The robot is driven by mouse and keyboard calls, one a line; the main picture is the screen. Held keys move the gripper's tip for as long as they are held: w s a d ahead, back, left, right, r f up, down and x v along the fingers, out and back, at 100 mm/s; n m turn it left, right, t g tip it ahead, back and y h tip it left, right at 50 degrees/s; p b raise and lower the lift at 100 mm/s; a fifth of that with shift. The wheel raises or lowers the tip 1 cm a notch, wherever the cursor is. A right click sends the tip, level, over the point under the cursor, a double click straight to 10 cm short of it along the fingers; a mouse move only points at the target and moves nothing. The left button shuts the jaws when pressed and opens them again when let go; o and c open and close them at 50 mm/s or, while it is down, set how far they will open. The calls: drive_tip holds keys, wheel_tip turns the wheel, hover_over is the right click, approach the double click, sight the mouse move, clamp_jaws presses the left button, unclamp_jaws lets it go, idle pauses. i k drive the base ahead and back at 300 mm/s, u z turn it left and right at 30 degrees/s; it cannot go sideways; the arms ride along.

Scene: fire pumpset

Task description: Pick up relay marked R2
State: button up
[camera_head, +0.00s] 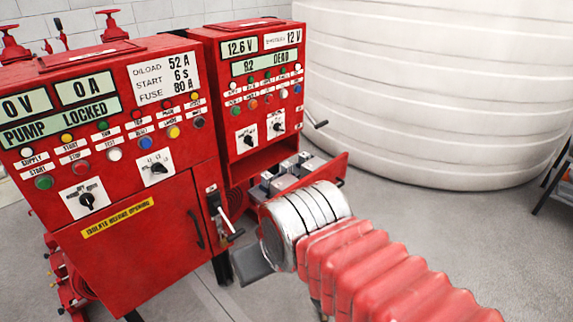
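Several small grey-and-black blocks, apparently relays, sit in a red open tray (335,166) below the right-hand control cabinet. One block (300,160) is toward the back and another (274,182) is nearer the front. No R2 marking is readable on any of them. My gripper (252,265) is in front of the tray, lower and nearer the camera, apart from the blocks as seen here. One grey finger-like part shows left of my silver wrist; the rest is hidden, so its opening cannot be judged.
The left red cabinet (130,235) reads "PUMP LOCKED" and has a handle lever (224,222) at its right side. The right cabinet (265,100) shows "DEAD". A large white tank (440,90) stands behind. Grey floor (450,225) is open at right.

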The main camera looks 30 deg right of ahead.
sight(286, 167)
drive_tip(key=u, duration=0.3)
drive_tip(key=i, duration=1.15)
drive_tip(key=u, duration=0.5)
